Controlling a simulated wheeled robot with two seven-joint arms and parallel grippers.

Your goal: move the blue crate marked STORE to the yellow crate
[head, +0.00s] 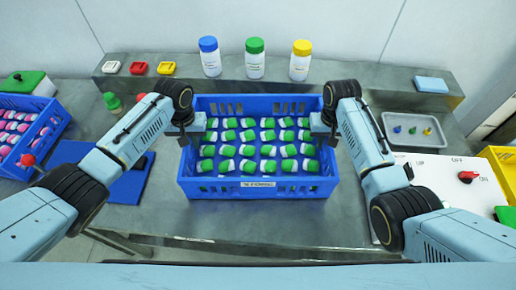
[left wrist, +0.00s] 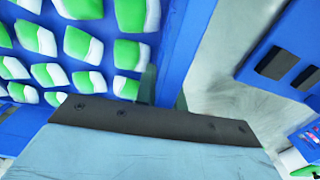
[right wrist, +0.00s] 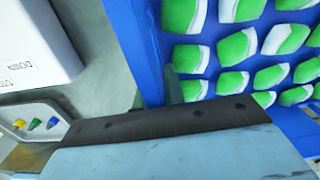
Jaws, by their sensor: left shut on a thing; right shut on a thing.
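A blue crate (head: 258,189) full of green-and-white packs sits in front of me in the middle of the head view. A small white label is on its front wall, too small to read surely. My left gripper (head: 190,135) is shut on its left wall, and my right gripper (head: 326,132) is shut on its right wall. The crate's walls show close up in the left wrist view (left wrist: 178,40) and the right wrist view (right wrist: 140,45). I cannot tell whether it touches the table. The yellow crate (head: 500,160) is partly cut off at the right edge.
Another blue crate (head: 52,133) with pink packs stands at the left, near a dark blue mat (head: 122,187). Three capped bottles (head: 254,62) stand on the back ledge. A white switch box (head: 450,190) and a grey tray (head: 413,140) lie between the middle crate and the yellow crate.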

